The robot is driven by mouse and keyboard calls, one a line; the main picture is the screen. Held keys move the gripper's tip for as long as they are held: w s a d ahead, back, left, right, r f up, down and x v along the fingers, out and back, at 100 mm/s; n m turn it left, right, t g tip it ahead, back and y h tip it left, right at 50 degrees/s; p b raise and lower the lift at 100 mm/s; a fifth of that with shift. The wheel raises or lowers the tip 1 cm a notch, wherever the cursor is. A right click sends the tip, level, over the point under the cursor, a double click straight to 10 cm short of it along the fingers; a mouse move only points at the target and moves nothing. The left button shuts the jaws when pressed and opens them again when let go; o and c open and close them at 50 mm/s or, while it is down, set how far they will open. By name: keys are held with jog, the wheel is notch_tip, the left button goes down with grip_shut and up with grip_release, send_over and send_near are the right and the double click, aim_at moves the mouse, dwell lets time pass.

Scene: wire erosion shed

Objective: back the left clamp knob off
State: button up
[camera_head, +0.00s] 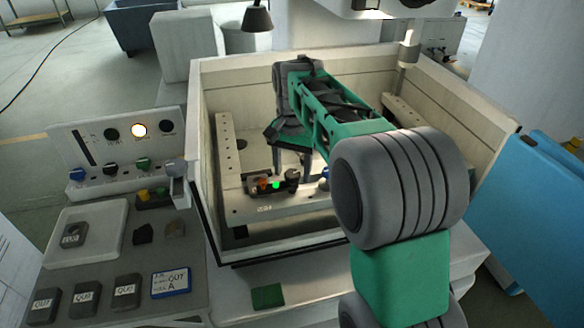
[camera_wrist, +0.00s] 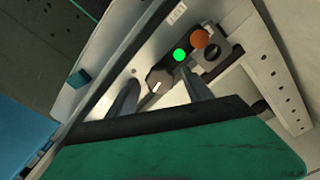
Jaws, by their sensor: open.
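A dark grey knob with a white pointer mark (camera_wrist: 158,83) sits on the pale fixture plate inside the tank; it also shows in the head view (camera_head: 292,176). My gripper (camera_wrist: 159,77) is open and points down, one finger on each side of this knob. It also shows over the plate in the head view (camera_head: 291,173). I cannot tell whether a finger touches the knob. A bright green light (camera_wrist: 179,55) and an orange knob (camera_wrist: 200,38) sit beside it. In the head view these are the green light (camera_head: 276,185) and orange knob (camera_head: 262,184).
The tank wall (camera_head: 225,90) surrounds the plate (camera_head: 250,208). A small green block (camera_head: 267,296) lies on the front ledge. A control panel (camera_head: 120,150) and labelled blocks (camera_head: 125,290) stand left. A blue panel (camera_head: 535,200) is at right.

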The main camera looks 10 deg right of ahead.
grip_shut()
dwell(0.7)
